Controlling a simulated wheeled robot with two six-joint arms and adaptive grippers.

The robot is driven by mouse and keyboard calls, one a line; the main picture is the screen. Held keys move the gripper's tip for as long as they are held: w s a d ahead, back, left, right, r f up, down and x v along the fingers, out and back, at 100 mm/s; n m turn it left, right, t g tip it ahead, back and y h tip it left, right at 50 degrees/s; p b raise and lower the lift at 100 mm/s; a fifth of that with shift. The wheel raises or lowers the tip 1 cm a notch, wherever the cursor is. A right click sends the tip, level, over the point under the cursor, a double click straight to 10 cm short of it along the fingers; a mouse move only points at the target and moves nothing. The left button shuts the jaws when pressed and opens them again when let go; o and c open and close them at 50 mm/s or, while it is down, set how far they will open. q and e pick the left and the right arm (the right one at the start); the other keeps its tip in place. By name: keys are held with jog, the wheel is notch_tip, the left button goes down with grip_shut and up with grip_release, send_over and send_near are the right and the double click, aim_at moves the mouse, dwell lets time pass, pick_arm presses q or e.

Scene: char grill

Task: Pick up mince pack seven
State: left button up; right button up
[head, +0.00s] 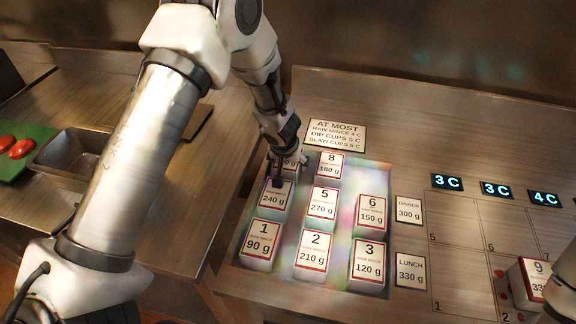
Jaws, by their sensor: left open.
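A white, red-bordered pack (289,161) stands at the back left of the tray, left of pack 8 (329,167). Its number is hidden by my gripper and only the end of its weight shows; by its place in the rows it fits mince pack seven. My left gripper (290,170) is open, with its fingers down around this pack. One finger shows at the front left, by the 240 g pack (275,197), and the other at the right. I cannot tell whether they touch the pack.
Packs 5 (322,204), 6 (371,213), 1 (262,241), 2 (313,251) and 3 (368,262) stand close by. A temperature sign (336,133) is behind. Pack 9 (535,277) stands on the numbered grid at right. A metal pan (75,152) is at left.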

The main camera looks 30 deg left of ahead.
pick_arm(q)
jog(key=shift+f, duration=0.1)
jog(key=c, duration=1.1)
jog(key=shift+o, duration=0.2)
